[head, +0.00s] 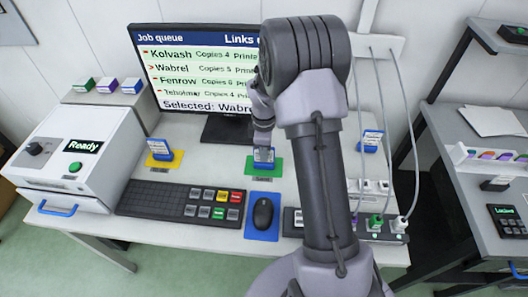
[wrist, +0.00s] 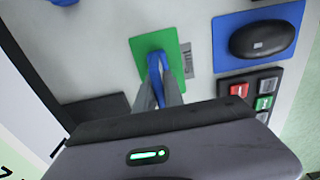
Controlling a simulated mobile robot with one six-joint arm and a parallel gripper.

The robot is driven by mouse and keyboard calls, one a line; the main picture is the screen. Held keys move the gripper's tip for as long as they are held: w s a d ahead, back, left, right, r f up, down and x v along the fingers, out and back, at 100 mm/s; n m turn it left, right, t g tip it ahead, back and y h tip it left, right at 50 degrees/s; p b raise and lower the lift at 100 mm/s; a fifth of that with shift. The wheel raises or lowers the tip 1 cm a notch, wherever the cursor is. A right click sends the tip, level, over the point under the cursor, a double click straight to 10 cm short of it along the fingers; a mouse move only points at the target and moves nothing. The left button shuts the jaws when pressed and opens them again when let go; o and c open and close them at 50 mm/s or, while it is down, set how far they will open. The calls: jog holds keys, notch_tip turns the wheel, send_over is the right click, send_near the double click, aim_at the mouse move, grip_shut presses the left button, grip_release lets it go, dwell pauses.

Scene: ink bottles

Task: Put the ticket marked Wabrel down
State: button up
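A blue ticket with a pale label (head: 264,156) stands upright at the green mat (head: 278,167), in front of the monitor. Its print is too small to read. My gripper (head: 264,143) is above it with the fingers pointing down. In the wrist view, the grey fingers of my gripper (wrist: 161,92) close on both sides of the blue ticket (wrist: 154,62), over the green mat (wrist: 180,60). I cannot tell whether the ticket's base touches the mat. The monitor (head: 200,68) lists Wabrel with a red arrow and reads "Selected: Wabrel", partly hidden by my arm.
Another blue ticket stands on a yellow mat (head: 153,163) to the left, and one stands right of my arm (head: 372,140). The keyboard (head: 180,203) and the mouse (head: 263,212) on a blue pad lie in front. A printer (head: 75,150) stands left.

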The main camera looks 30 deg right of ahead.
jog(key=o, duration=0.3)
jog(key=shift+r, duration=0.25)
notch_tip(320, 180, up, 12)
jog(key=p, duration=0.5)
jog(key=shift+f, duration=0.2)
jog(key=s+a+r+m+t, duration=0.2)
jog(key=s+a+r+m, duration=0.4)
jog(key=r, duration=0.3)
jog(key=s+a+r+m+t, duration=0.2)
jog(key=s+a+r+m, duration=0.1)
jog(key=s+a+r, duration=0.5)
jog(key=s+a+r+m+t+y, duration=0.1)
jog(key=s+a+m, duration=0.3)
jog(key=s, duration=0.5)
jog(key=r+m+y, duration=0.1)
jog(key=m, duration=0.1)
jog(key=shift+s+m+t, duration=0.3)
jog(key=shift+s+t, duration=0.05)
jog(key=shift+t, duration=0.05)
jog(key=shift+r, duration=0.15)
